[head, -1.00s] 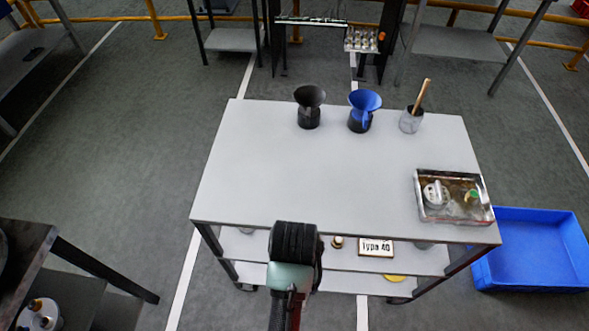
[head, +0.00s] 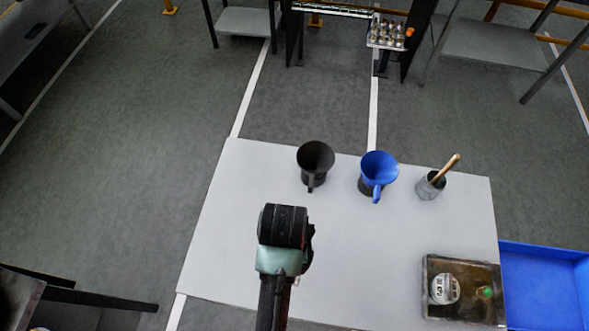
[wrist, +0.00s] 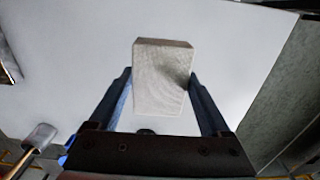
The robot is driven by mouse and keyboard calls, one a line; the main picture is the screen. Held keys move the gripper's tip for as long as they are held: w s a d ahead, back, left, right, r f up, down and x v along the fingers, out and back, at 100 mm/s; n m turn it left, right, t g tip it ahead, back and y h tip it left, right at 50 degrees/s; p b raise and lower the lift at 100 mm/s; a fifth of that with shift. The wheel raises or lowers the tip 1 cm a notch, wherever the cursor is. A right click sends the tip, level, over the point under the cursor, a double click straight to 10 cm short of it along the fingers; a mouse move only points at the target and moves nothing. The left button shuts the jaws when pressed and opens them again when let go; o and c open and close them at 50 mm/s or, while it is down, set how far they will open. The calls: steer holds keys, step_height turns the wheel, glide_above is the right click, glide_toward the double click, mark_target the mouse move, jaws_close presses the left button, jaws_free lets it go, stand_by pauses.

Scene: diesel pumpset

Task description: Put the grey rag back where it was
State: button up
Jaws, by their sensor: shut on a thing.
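My gripper (wrist: 160,76) is shut on the grey rag (wrist: 160,95), a pale, block-shaped piece with a woven-looking face, held between the two fingers in the wrist view. The white table top (wrist: 70,50) shows behind it; I cannot tell how high above it the rag is. In the head view my arm reaches over the left-middle of the table top (head: 225,235), and my own wrist hides the fingers and the rag.
A black funnel-topped jug (head: 315,165), a blue one (head: 378,175) and a grey cup with a wooden-handled brush (head: 431,187) stand along the far edge. A metal tray (head: 465,312) with small parts sits at the right. A blue bin (head: 545,290) is beyond it. The table's middle is clear.

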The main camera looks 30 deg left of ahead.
steer(key=shift+w+f, duration=0.1)
steer(key=shift+w, duration=0.2)
steer(key=f, duration=0.5)
steer(key=shift+s, duration=0.2)
steer(key=shift+w+f, duration=0.1)
steer(key=shift+f, duration=2.2)
steer(key=shift+f, duration=0.1)
steer(key=o, duration=1)
step_height(320, 180, up, 12)
steer(key=shift+r, duration=0.15)
